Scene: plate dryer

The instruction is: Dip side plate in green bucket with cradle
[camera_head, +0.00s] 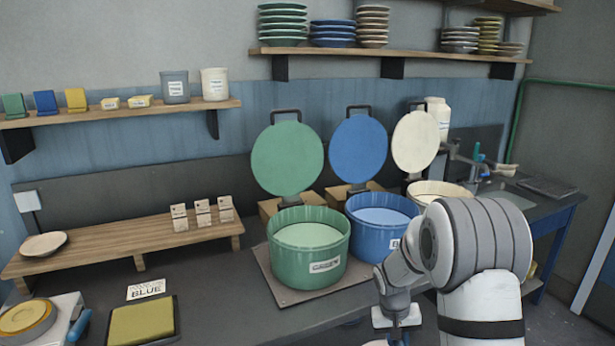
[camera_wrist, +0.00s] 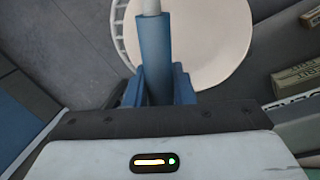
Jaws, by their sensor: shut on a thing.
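My gripper (camera_wrist: 158,88) is shut on the blue handle of the cradle (camera_wrist: 154,45). A pale cream side plate (camera_wrist: 210,40) lies at the cradle, whose white slatted edge shows left of the handle. In the head view my gripper (camera_head: 397,318) is low in front of the blue bucket, to the right of the green bucket. Only a sliver of something pale shows below it there. The green bucket (camera_head: 290,270) stands open on a brown mat, filled with pale green liquid. Its round green lid (camera_head: 287,158) is raised behind it.
A blue bucket (camera_head: 365,240) and a cream bucket (camera_head: 440,188) stand open right of the green one. A low wooden rack (camera_head: 110,240) with a pale plate (camera_head: 43,244) is left. A "BLUE" card (camera_head: 146,290) and yellow pad (camera_head: 142,322) lie at the front.

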